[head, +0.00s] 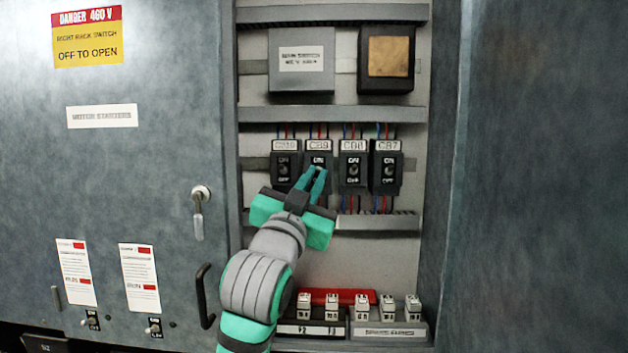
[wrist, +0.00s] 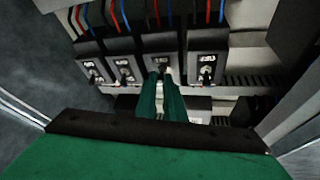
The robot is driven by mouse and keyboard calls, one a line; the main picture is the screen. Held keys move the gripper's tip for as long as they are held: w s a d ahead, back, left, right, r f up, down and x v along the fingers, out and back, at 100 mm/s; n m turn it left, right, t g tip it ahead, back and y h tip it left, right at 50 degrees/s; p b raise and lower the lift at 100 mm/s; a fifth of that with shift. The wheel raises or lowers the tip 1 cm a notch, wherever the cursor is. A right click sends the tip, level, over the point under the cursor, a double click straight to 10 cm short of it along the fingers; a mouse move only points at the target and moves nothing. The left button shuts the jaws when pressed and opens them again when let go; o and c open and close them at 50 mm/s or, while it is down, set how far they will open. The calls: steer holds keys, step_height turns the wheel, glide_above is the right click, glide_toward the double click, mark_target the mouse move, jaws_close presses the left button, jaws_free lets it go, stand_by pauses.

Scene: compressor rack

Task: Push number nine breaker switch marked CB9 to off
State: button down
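The CB9 breaker (head: 318,152) is a black block with a white label, second from left in the row of breakers in the head view. Its "ON" marking shows; its lower part is hidden behind my fingers. My gripper (head: 318,174) is in front of its lower half, with two teal fingers a small gap apart. In the wrist view, which looks upside down, my gripper (wrist: 162,76) points at the third breaker from left (wrist: 161,48), whose switch area shows between the fingertips. I cannot tell whether the fingers touch the switch or which way it is set.
Another breaker (head: 284,165) stands close on the left; CB8 (head: 353,167) and CB7 (head: 386,168) stand close on the right. Wires run above and below. A grey duct (head: 375,222) lies below the row. The cabinet door (head: 150,190) with a handle is at left.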

steer(key=shift+f, duration=0.1)
steer(key=shift+w+f+t, duration=0.15)
steer(key=shift+f+t, duration=0.1)
steer(key=shift+t, duration=0.25)
steer(key=shift+w+f+m+t+h, duration=0.2)
steer(key=shift+f+m+t+h, duration=0.1)
steer(key=shift+m+t+h, duration=0.4)
steer(key=shift+w+f+m+t+h, duration=0.15)
steer(key=shift+f+m+t+h, duration=0.15)
steer(key=shift+m+t+h, duration=0.35)
steer(key=c, duration=1.9)
jaws_free()
steer(key=shift+o, duration=0.2)
steer(key=shift+s+a+f, duration=0.1)
steer(key=v, duration=1)
steer(key=shift+f, duration=0.4)
